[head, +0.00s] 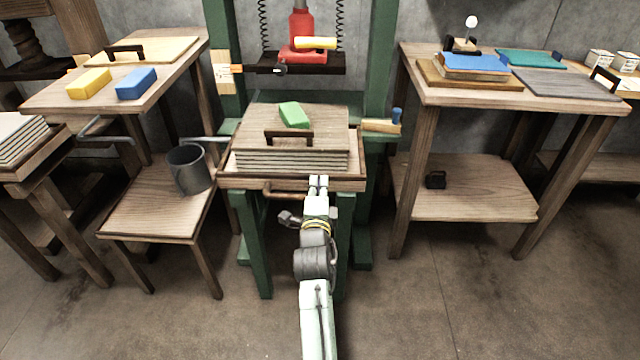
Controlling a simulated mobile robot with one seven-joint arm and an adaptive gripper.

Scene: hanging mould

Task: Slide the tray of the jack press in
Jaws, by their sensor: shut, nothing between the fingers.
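The jack press has a green frame (376,60) with a red jack (301,28) hanging between its posts. Its wooden tray (225,180) sticks out at the front of the press, with a bar handle (285,190) along its front edge. On the tray lies a layered stack of sheets (290,160) under a wooden board (325,120) with a dark handle. A green block (294,115) rests on that board. My gripper (318,181) is shut and empty at the tray's front edge, right of the bar handle. I cannot tell whether it touches the tray.
A low table (150,215) with a grey mug (190,170) stands close on the left. A table (50,98) with yellow and blue blocks is behind it. A two-level table (500,100) stands on the right. The floor (430,290) at front right is clear.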

